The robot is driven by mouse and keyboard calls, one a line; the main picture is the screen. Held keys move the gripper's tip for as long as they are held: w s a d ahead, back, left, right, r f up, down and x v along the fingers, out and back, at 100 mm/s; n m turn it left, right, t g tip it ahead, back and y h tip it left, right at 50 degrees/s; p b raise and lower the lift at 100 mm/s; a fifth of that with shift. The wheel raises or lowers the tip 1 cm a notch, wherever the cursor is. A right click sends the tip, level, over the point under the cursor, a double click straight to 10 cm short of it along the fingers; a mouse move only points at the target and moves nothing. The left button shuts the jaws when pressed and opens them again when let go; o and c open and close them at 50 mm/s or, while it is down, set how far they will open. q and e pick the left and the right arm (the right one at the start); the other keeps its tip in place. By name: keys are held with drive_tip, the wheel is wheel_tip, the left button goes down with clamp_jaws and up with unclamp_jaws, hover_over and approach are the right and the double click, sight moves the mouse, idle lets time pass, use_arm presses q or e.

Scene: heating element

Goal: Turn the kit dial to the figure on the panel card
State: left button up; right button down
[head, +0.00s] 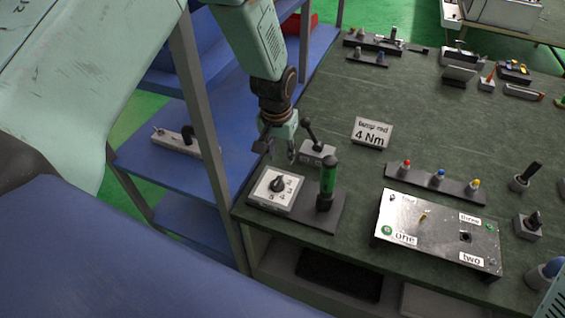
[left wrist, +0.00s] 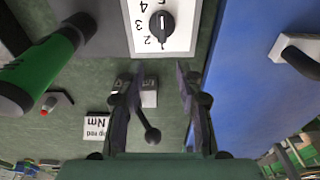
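The kit dial (head: 278,184) is a black knob on a white square plate with figures round it, at one end of a dark base. It also shows at the top of the left wrist view (left wrist: 161,27), with 4, 3 and 2 legible beside it. I cannot tell surely which figure it points to. The panel card (head: 372,132) reads "lamp rod 4 Nm"; part of it shows in the left wrist view (left wrist: 96,126). My left gripper (head: 277,152) is open and empty above and just behind the dial, its fingers apart (left wrist: 160,70), not touching the knob. My right gripper is out of view.
A green-handled tool (head: 328,176) stands upright on the base beside the dial. A grey block with a black lever (head: 317,152) is just behind the gripper. A metal panel box (head: 440,230) and a rack of coloured pegs (head: 436,182) stand to the right. Blue shelving (head: 190,180) borders the bench's left.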

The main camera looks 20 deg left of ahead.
sight(277, 180)
use_arm(q)
drive_tip(key=shift+g, duration=0.4)
drive_tip(key=shift+s+a+f, duration=0.1)
drive_tip(key=shift+s+a, duration=0.05)
drive_tip(key=shift+s, duration=0.1)
drive_tip(key=shift+s+a+f+g, duration=0.2)
drive_tip(key=shift+s+f+g, duration=0.2)
drive_tip(key=shift+s, duration=0.1)
drive_tip(key=f, duration=0.6)
drive_tip(key=shift+d+f+p, duration=0.25)
drive_tip(key=shift+p, duration=0.05)
drive_tip(key=shift+a+f, duration=0.1)
drive_tip(key=shift+f, duration=0.2)
drive_tip(key=shift+s+d+r, duration=0.2)
drive_tip(key=shift+s, duration=0.1)
drive_tip(key=shift+c, duration=0.4)
drive_tip(key=shift+w+a+f, duration=0.1)
drive_tip(key=shift+w+f, duration=0.1)
drive_tip(key=shift+w, duration=0.1)
drive_tip(key=c, duration=0.4)
drive_tip(key=shift+s+r, duration=0.1)
clamp_jaws()
